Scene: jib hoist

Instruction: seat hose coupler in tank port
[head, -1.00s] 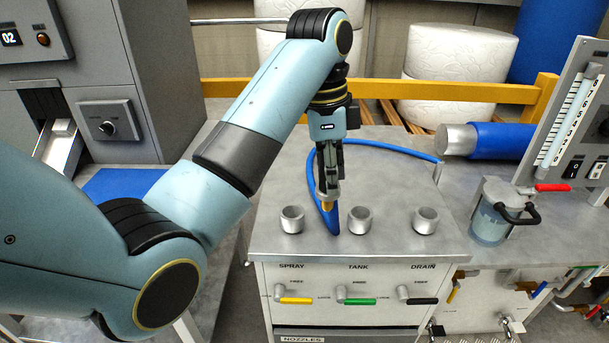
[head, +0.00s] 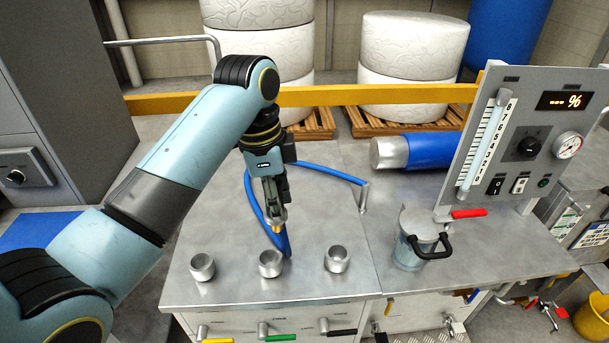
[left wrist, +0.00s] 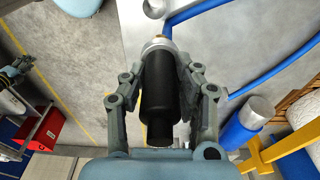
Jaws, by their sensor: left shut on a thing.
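My left gripper (head: 276,212) is shut on the hose coupler. The coupler has a black body (left wrist: 160,95), a silver collar and a brass tip, which points down in the head view. The gripper holds it upright or nearly so, above and behind the middle port. The tank port (head: 270,264) is the middle of three silver cups on the bench; the tip is apart from it. One silver cup (left wrist: 154,8) shows at the top of the left wrist view. A small dark jointed shape at that view's left edge looks like my right gripper (left wrist: 17,72); its jaws are unclear.
The spray port (head: 202,267) and drain port (head: 337,260) flank the tank port. A blue hose (head: 325,172) loops behind the gripper to a post. A lidded jar (head: 420,240) and a gauge panel (head: 530,125) stand at the right. The bench top between is clear.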

